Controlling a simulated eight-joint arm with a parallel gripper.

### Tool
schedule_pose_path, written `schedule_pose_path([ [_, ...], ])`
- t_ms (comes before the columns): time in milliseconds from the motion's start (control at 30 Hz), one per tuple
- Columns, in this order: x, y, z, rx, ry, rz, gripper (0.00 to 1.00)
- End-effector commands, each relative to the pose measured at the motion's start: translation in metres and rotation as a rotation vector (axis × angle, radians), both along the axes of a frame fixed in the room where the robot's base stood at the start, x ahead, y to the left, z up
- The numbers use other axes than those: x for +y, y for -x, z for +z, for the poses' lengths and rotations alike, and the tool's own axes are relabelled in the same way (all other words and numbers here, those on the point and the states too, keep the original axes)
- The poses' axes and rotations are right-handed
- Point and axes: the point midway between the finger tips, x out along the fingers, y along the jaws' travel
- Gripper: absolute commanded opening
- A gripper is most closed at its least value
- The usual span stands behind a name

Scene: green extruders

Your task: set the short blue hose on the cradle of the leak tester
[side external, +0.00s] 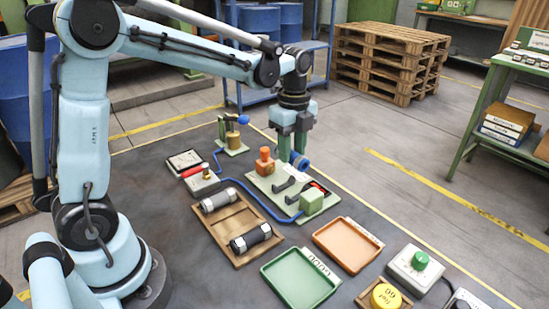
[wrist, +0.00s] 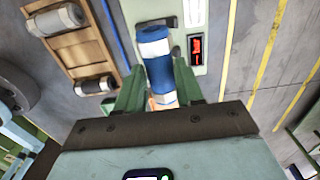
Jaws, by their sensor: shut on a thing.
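My gripper (side external: 292,150) is shut on the short blue hose (side external: 301,162), above the far right part of the leak tester. In the wrist view the hose (wrist: 156,65), blue with white bands, lies between the two green fingers. The leak tester (side external: 268,186) is a pale green plate with an orange block (side external: 265,161) at its far end and a green block (side external: 311,201) at its near end. Its cradle (side external: 284,186) shows as dark supports between the blocks, with nothing on them. The hose is apart from these supports. The tester's red display (wrist: 197,48) shows in the wrist view.
A wooden tray (side external: 218,228) with two other hoses lies left of the tester. An orange tray (side external: 347,245) and a green tray (side external: 300,280) are nearer. A blue tube (side external: 248,190) runs to the tester. A green button box (side external: 417,268) stands at right.

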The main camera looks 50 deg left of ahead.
Motion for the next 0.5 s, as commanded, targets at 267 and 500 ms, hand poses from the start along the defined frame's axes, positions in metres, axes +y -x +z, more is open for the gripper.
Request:
schedule_pose_path([
  [267, 0.0, 0.0, -0.027, 0.0, 0.0, 0.002, 0.15],
  [500, 0.0, 0.0, -0.053, 0.0, 0.0, 0.003, 0.15],
])
